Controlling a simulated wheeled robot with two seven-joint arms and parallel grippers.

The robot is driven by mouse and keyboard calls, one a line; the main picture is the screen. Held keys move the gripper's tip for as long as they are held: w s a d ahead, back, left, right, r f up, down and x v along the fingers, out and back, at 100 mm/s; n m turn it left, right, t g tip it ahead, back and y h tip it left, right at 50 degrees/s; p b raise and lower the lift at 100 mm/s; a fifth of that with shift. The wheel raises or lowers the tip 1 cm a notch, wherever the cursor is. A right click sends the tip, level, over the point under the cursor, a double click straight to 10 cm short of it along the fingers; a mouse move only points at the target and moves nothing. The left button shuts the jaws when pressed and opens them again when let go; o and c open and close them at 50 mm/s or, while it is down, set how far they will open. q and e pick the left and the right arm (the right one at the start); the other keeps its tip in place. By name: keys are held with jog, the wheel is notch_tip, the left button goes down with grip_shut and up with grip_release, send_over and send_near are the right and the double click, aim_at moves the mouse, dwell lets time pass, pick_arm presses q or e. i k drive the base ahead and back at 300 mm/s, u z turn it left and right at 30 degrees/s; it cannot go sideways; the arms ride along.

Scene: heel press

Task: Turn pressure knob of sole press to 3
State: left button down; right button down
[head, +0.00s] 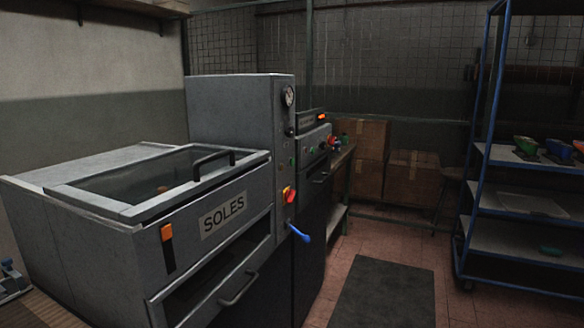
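The sole press (230,190) is a large grey machine with a "SOLES" label (223,216) on its front. Its upright column carries a round white pressure gauge (288,96) near the top. A small dark knob (289,131) sits below the gauge; I see it nearly edge-on, and its setting is too small to read. Lower down are a small green button (292,163), a red and yellow switch (289,194) and a blue lever (300,234).
A second machine (314,150) with red and green controls stands behind the column. Cardboard boxes (412,180) stand at the back. A blue shelf rack (482,150) stands at the right. A dark mat (384,295) lies on the open tiled floor between.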

aim_at(290, 133)
jog(key=z, duration=0.65)
jog(key=i, duration=1.15)
jog(key=z, duration=0.1)
